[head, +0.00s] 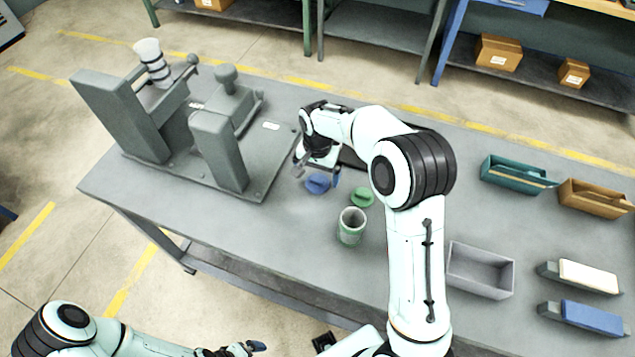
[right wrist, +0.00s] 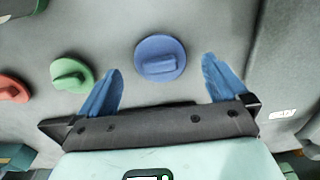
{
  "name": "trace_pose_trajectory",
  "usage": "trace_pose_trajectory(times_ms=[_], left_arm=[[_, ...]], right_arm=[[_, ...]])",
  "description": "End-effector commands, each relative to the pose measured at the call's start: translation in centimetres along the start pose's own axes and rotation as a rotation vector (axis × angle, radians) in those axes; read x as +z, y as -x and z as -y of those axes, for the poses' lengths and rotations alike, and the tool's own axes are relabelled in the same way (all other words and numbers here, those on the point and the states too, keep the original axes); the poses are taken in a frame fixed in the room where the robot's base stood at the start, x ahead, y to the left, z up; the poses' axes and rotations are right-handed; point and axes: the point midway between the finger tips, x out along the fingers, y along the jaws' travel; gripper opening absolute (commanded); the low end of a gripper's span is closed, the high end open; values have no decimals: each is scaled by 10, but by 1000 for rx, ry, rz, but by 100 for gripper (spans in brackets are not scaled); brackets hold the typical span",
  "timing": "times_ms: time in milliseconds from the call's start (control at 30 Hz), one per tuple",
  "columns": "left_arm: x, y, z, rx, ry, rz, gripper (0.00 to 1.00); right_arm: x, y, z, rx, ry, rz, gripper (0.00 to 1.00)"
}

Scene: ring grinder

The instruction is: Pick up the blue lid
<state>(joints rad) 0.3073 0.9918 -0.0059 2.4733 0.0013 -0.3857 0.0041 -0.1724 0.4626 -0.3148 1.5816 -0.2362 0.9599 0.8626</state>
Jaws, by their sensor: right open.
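The blue lid (head: 317,184) is a round disc with a raised bar handle, lying on the grey table. In the right wrist view the blue lid (right wrist: 160,59) is just beyond the fingertips, roughly between them. My right gripper (head: 318,177) is open, its blue fingers pointing down at the lid; in the wrist view the gripper (right wrist: 162,75) is empty. A green lid (head: 361,197) lies to the right of the blue one and also shows in the wrist view (right wrist: 72,74). My left gripper (head: 245,349) is low at the bottom edge, too small to tell its jaws.
A grey machine (head: 215,130) with upright blocks stands left of the lid. A green-banded cup (head: 352,226) stands in front. A red lid (right wrist: 12,89) shows in the wrist view. A grey open bin (head: 480,270), teal bin (head: 515,172) and brown bin (head: 594,198) are at right.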

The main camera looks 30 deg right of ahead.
Motion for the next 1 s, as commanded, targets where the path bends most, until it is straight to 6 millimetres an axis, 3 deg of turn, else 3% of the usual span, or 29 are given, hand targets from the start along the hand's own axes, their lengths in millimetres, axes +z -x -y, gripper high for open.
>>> trace_pose_trajectory(times_ms=[133,400,433,600,1000], left_arm=[[0,-1,0,0,0,0,100],[0,-1,0,0,0,0,100],[0,-1,0,0,0,0,100],[0,-1,0,0,0,0,100],[0,0,0,0,0,0,100]], right_arm=[[0,-18,0,2,-1,2,100],[0,-22,0,0,0,0,100],[0,-22,0,0,0,0,94],[0,-22,0,0,0,0,42],[0,-18,0,-1,0,-1,42]])
